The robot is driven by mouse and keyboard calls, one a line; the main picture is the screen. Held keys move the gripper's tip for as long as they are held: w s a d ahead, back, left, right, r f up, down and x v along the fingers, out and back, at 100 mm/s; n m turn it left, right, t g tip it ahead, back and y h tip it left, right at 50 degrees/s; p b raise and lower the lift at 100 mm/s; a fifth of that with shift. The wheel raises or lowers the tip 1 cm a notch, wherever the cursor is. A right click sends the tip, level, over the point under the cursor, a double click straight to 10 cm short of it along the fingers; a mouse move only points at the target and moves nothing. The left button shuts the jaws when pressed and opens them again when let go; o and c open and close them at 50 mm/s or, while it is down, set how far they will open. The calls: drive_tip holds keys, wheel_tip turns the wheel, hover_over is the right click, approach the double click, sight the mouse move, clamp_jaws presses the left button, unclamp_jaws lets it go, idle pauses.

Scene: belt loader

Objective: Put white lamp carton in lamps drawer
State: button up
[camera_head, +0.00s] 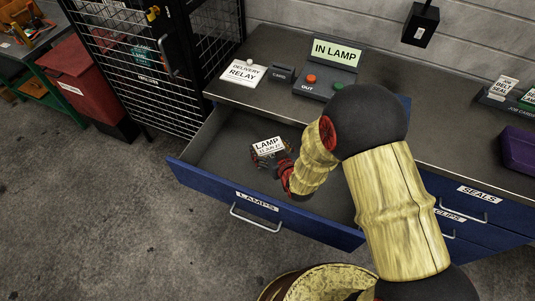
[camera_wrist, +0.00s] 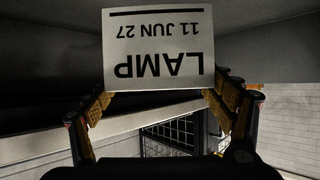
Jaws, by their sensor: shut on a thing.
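The white lamp carton (camera_head: 268,146) shows its face reading LAMP and 11 JUN 27. It also shows in the wrist view (camera_wrist: 158,45), upside down between the fingers. My gripper (camera_head: 271,158) is shut on the carton, and in the wrist view its yellow-and-black fingers (camera_wrist: 160,100) press on both sides. The lamps drawer (camera_head: 210,174) is blue, labelled LAMPS, and pulled open. The carton appears inside the drawer's outline in the head view. I cannot tell whether it touches the drawer floor.
The worktop above the drawer holds a box with an IN LAMP sign (camera_head: 336,53), a red and a green button, and a DELIVERY RELAY card (camera_head: 243,72). A wire cage (camera_head: 130,55) stands at left. Closed drawers labelled SEALS (camera_head: 470,202) and CLIPS are at right.

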drive_tip(key=shift+w+a+f+b, duration=0.2)
drive_tip(key=shift+w+f, duration=0.25)
drive_tip(key=shift+f, duration=0.15)
drive_tip(key=shift+w+a+f+b, duration=0.1)
drive_tip(key=shift+w+f+b, duration=0.1)
drive_tip(key=shift+w+f, duration=0.3)
drive_tip(key=shift+s+f+b, duration=0.15)
drive_tip(key=shift+f+b, duration=0.55)
drive_tip(key=shift+f, duration=0.65)
drive_tip(key=shift+f, duration=0.1)
drive_tip(key=shift+f, duration=0.15)
drive_tip(key=o, duration=1.2)
drive_tip(key=shift+o, duration=0.7)
